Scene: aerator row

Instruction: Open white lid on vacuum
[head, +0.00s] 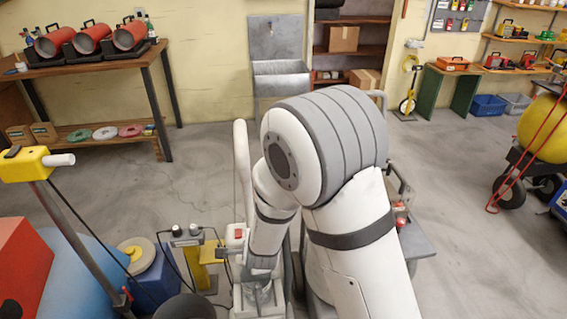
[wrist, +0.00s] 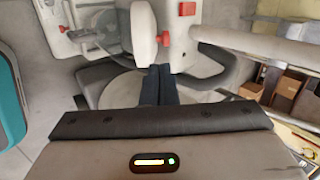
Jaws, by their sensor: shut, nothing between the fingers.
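The wrist view shows my gripper (wrist: 158,72) with its two dark fingers pressed together and empty. Just beyond the fingertips is a white machine (wrist: 194,45) with red parts on it, apparently the vacuum. A pale, rounded, flat surface (wrist: 115,88) lies below and left of the fingertips, edged by a dark grey rim. I cannot tell whether it is the white lid, or whether the fingers touch it. In the head view, part of the white machine (head: 237,236) shows beside my arm, which hides much of it.
A blue-based machine with a cream top (head: 136,256) stands left of the white machine. A grey cart (head: 420,240) is right of my arm. A workbench (head: 95,65) with red cylinders stands at back left. The floor (head: 200,150) between is open. A teal object (wrist: 10,100) is at the wrist view's left.

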